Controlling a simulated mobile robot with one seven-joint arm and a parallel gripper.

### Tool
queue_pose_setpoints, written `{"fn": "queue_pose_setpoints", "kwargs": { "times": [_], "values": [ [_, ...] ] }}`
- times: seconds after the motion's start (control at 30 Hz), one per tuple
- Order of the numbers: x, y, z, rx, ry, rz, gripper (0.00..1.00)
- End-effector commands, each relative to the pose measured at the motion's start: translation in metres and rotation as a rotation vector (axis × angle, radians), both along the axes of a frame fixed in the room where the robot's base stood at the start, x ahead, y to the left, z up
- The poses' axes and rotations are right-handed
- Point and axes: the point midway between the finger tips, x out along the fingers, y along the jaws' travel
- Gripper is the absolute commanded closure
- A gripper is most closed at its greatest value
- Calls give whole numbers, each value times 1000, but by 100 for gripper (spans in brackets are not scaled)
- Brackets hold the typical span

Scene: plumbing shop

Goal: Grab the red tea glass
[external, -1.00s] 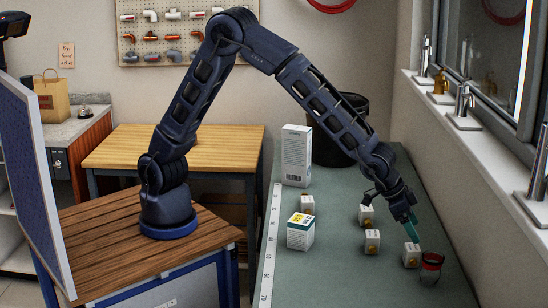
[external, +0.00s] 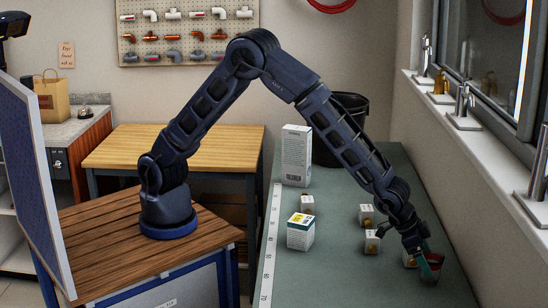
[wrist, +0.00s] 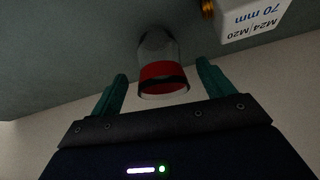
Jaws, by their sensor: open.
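The red tea glass (wrist: 162,72) is a small clear glass with a red band, seen in the wrist view between my two fingers and a little ahead of their tips. In the external view the glass (external: 431,267) is at the front right of the green bench, mostly hidden by my gripper (external: 428,257). In the wrist view my gripper (wrist: 163,85) is open, with one green finger on each side of the glass. I see a gap on both sides, so neither finger appears to touch it.
A small white box (wrist: 250,18) with a brass fitting is close to the glass, at the wrist view's upper right. More small boxes (external: 372,241), a yellow-labelled box (external: 300,232) and a tall white box (external: 296,155) stand on the bench (external: 340,280). The window wall is on the right.

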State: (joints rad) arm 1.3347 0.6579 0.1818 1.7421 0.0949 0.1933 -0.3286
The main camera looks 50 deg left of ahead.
Motion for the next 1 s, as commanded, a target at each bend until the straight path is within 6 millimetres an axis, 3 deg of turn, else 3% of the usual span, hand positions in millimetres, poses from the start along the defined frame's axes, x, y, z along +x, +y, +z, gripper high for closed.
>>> {"fn": "queue_pose_setpoints", "kwargs": {
  "times": [0.3,0.53,0.57,0.8,1.0],
  "values": [
    [12,-18,-31,1,1,0,20],
    [13,-19,-33,0,0,0,20],
    [13,-19,-33,0,0,0,21],
    [13,-19,-33,0,0,0,68],
    [13,-19,-33,0,0,0,69]
  ]
}}
